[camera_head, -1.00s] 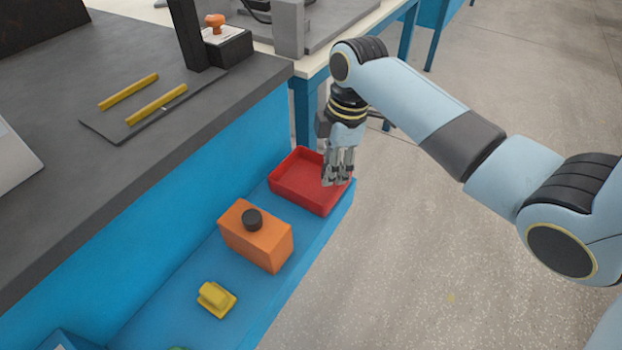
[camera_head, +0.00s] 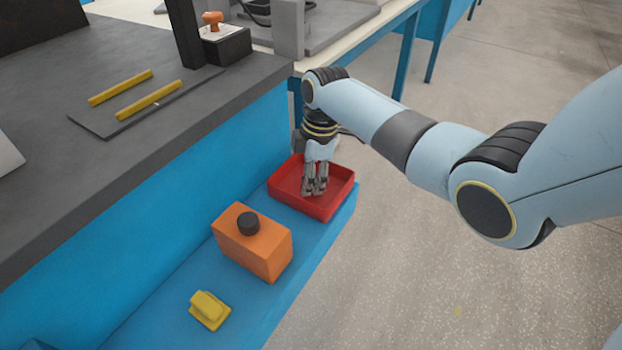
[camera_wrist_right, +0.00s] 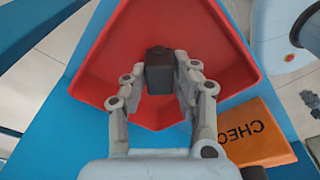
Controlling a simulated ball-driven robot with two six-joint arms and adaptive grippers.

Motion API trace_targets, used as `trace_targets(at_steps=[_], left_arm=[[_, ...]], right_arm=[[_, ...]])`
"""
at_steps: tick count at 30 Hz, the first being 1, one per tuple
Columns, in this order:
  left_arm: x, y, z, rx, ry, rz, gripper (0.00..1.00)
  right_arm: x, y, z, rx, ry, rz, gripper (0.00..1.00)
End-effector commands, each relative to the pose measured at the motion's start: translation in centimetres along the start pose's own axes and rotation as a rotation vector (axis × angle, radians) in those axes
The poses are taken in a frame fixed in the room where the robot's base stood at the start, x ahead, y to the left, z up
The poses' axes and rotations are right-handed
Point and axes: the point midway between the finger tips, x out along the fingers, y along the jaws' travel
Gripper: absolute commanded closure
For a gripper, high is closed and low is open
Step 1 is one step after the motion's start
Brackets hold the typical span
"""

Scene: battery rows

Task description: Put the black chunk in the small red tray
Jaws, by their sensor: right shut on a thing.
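The small red tray (camera_head: 338,203) sits at the far end of the blue ledge. My right gripper (camera_head: 314,192) is over the tray and points down into it. In the right wrist view, my right gripper (camera_wrist_right: 161,90) is shut on the black chunk (camera_wrist_right: 159,70), a dark block held between its fingertips. The red tray (camera_wrist_right: 215,50) spreads behind and around the chunk in that view. I cannot tell whether the chunk touches the tray floor. In the head view the chunk cannot be made out.
An orange box (camera_head: 250,247) with a black knob (camera_head: 248,223) stands near the tray on the blue ledge (camera_head: 180,290). A yellow piece (camera_head: 208,309) lies closer on the ledge. The dark worktop (camera_head: 130,60) rises at left. Open floor lies right.

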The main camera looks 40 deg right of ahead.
Motion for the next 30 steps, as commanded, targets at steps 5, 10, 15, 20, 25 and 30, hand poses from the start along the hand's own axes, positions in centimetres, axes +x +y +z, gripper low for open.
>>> trace_targets(at_steps=[5, 10, 15, 20, 25, 30], left_arm=[[0.1, 0.0, 0.1, 0.0, -0.001, 0.0, 1.0], [0.1, 0.0, 0.1, 0.0, -0.001, 0.0, 1.0], [0.1, -0.1, 0.1, 0.001, 0.0, -0.001, 1.0], [-0.5, -0.1, -0.1, 0.0, 0.002, -0.001, 1.0], [-1.9, -0.3, -0.6, 0.0, 0.009, -0.002, 1.0], [-3.0, -0.4, -0.9, 0.0, 0.014, -0.002, 1.0]], right_arm=[[0.2, 0.0, 0.1, 0.0, 0.0, 0.0, 0.63], [0.2, 0.0, 0.1, 0.0, 0.0, -0.001, 0.5], [0.2, 0.0, 0.1, 0.0, 0.0, 0.0, 0.5], [-1.1, 0.1, 0.0, 0.0, 0.0, 0.002, 0.5], [-4.8, 0.1, 0.0, 0.0, 0.0, 0.005, 0.5], [-8.6, 0.1, 0.0, 0.0, 0.0, 0.004, 0.5]])
